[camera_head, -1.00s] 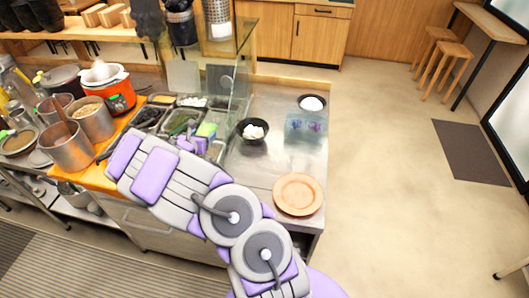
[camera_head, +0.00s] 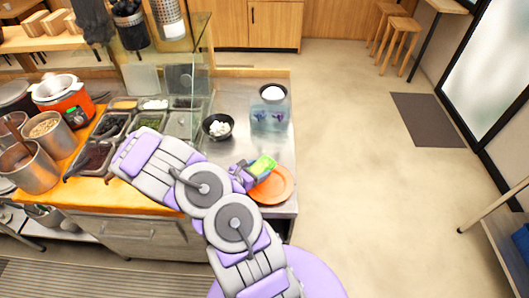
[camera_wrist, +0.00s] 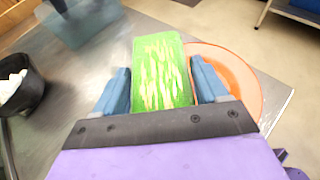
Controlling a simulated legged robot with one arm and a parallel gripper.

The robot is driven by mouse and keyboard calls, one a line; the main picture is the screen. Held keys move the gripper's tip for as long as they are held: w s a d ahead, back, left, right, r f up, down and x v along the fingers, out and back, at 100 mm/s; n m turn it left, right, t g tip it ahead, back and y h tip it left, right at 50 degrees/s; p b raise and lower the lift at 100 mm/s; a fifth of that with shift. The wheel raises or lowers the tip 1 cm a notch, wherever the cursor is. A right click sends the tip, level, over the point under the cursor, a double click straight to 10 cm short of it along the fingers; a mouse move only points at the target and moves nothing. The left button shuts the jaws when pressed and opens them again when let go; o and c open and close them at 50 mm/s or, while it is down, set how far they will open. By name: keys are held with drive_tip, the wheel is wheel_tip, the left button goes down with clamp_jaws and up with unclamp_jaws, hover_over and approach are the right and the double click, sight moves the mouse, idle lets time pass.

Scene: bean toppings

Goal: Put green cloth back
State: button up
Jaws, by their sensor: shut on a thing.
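The green cloth (camera_wrist: 160,75) is a bright green block-like piece with pale yellow streaks. My gripper (camera_wrist: 162,88) is shut on it, with one blue finger on each side. In the head view my gripper (camera_head: 250,172) holds the green cloth (camera_head: 263,165) over the far left part of an orange plate (camera_head: 274,190) near the right end of the steel counter. In the wrist view the orange plate (camera_wrist: 240,75) shows behind and to the right of the cloth. I cannot tell how high the cloth is above it.
A black bowl with white pieces (camera_head: 217,127) and a clear bluish container (camera_head: 270,118) stand beyond the plate. Topping trays (camera_head: 150,121) sit to the left behind a glass guard (camera_head: 198,75).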

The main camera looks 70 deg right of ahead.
drive_tip(key=s, duration=0.2)
drive_tip(key=shift+s+a+m+g, duration=0.1)
drive_tip(key=shift+s+m+g, duration=0.2)
drive_tip(key=shift+s, duration=0.1)
drive_tip(key=shift+d+f, duration=0.15)
drive_tip(key=shift+d, duration=0.15)
hover_over(262, 154)
drive_tip(key=shift+s+a+f, duration=0.1)
drive_tip(key=shift+s+f, duration=0.05)
drive_tip(key=shift+f, duration=0.55)
wheel_tip(262, 154, down, 4)
drive_tip(key=shift+r+b, duration=0.2)
drive_tip(key=shift+b, duration=0.2)
drive_tip(key=o, duration=1.1)
